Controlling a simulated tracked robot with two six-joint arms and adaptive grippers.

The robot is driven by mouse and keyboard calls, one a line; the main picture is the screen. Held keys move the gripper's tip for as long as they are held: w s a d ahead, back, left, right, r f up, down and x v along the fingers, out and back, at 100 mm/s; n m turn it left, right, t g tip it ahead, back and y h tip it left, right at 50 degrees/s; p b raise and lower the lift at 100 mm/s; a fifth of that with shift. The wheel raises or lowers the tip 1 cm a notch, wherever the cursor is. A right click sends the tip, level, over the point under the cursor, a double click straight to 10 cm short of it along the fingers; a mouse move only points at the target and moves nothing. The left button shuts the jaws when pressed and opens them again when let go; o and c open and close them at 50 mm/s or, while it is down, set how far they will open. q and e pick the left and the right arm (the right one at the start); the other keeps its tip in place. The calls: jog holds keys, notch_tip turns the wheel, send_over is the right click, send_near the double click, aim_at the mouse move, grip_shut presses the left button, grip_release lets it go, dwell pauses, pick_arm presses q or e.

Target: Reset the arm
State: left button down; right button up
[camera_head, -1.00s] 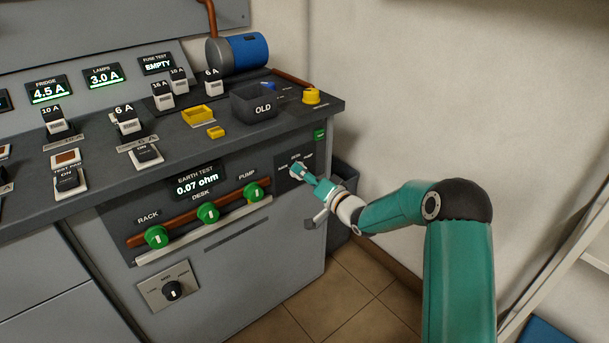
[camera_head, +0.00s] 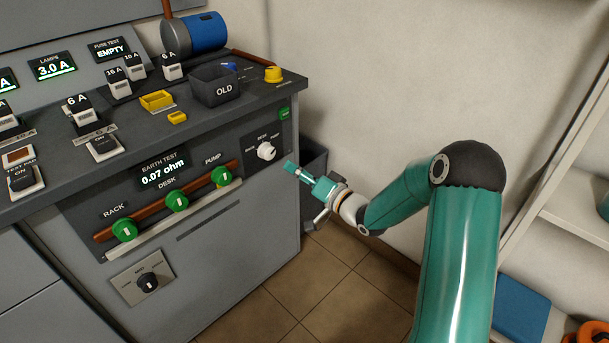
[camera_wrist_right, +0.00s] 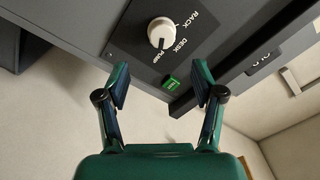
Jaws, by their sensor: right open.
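My right gripper (camera_head: 290,167) is open and empty, a short way right of the bench's front panel. The white rotary knob (camera_head: 266,151) labelled rack, desk and pump is on that panel, apart from the gripper. In the right wrist view, the open fingers (camera_wrist_right: 162,90) stand apart with nothing between them, and the white knob (camera_wrist_right: 162,32) shows beyond them. A small green label (camera_wrist_right: 170,83) shows between and beyond the fingertips. My left gripper is not in view.
The bench top holds a dark OLD bin (camera_head: 216,88), a yellow button (camera_head: 273,74) and a blue cylinder (camera_head: 202,33). A dark bin (camera_head: 313,170) stands on the floor beside the bench. White shelving (camera_head: 570,225) is at the right. Open tiled floor lies between.

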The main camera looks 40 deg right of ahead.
jog(key=shift+s+d, duration=0.1)
jog(key=shift+s, duration=0.8)
jog(key=w+a+f+g+y, duration=0.15)
jog(key=a+f, duration=0.25)
jog(key=a, duration=0.5)
jog(key=w+a+f+g+y, duration=0.1)
jog(key=a+f+y, duration=0.2)
jog(key=a+f, duration=0.35)
jog(key=s+a+f+n+g, duration=0.1)
jog(key=s+a+f+g, duration=0.3)
jog(key=a+f, duration=0.5)
jog(key=s+a+f+n+g+h, duration=0.1)
jog(key=s+a+f+g, duration=0.25)
jog(key=s, duration=0.25)
jog(key=s+a+f+n+g, duration=0.1)
jog(key=s+a+f+g, duration=0.2)
jog(key=s+f, duration=0.25)
jog(key=s+f+n+g+h, duration=0.1)
jog(key=s+f+n+g, duration=0.1)
jog(key=s, duration=0.4)
jog(key=s+f+n+g, duration=0.1)
jog(key=s+n+g, duration=0.15)
jog(key=s, duration=0.35)
notch_tip(320, 180, up, 28)
jog(key=p, duration=2.7)
jog(key=shift+w+d+f+m, duration=0.2)
jog(key=shift+w+d+m, duration=0.05)
jog(key=shift+d+m, duration=0.1)
